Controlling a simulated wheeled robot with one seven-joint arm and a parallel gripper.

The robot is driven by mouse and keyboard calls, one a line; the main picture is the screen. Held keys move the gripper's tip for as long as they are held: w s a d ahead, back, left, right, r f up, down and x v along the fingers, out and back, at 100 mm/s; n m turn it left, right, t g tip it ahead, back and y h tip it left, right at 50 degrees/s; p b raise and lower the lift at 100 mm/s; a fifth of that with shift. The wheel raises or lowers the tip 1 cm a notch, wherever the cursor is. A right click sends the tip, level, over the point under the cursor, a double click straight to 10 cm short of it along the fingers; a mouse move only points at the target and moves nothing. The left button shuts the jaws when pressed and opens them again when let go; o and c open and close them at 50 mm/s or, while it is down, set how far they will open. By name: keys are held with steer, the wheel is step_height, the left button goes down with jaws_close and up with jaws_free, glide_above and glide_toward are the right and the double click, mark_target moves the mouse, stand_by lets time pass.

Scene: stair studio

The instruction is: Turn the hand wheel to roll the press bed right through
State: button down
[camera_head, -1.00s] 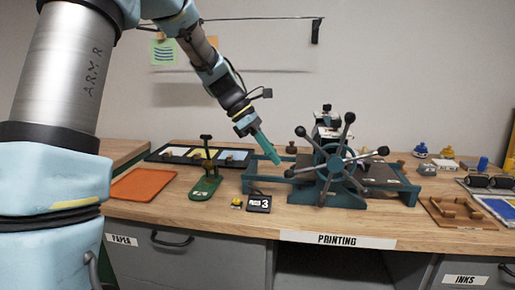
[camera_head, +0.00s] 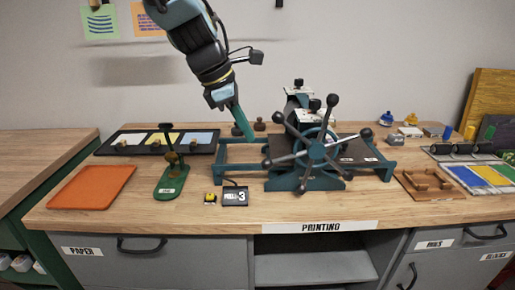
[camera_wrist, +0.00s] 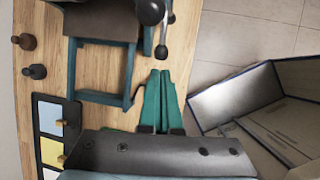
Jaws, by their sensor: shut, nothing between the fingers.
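The hand wheel (camera_head: 316,151) has several spokes with dark ball knobs and stands on the front of the teal press. The press bed (camera_head: 356,149) is a dark flat plate that shows to the right of the wheel. The teal side rails (camera_head: 228,167) reach out empty to the left. My gripper (camera_head: 249,140), with green fingers, is shut and empty, above the left rails and left of the wheel. It touches nothing that I can make out. In the wrist view, the shut fingertips (camera_wrist: 160,74) lie beside the rail frame, with a wheel knob (camera_wrist: 150,12) beyond.
A small sign marked 3 (camera_head: 235,196) and a green stand (camera_head: 171,180) are on the bench front left of the press. An orange tray (camera_head: 92,187) lies farther left. A wooden frame (camera_head: 424,182) lies right of the press. Bench between the tray and the stand is clear.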

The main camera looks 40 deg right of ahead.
mark_target(264, 160)
steer(key=x, duration=0.7)
steer(key=shift+p, duration=0.35)
steer(key=shift+f, duration=0.1)
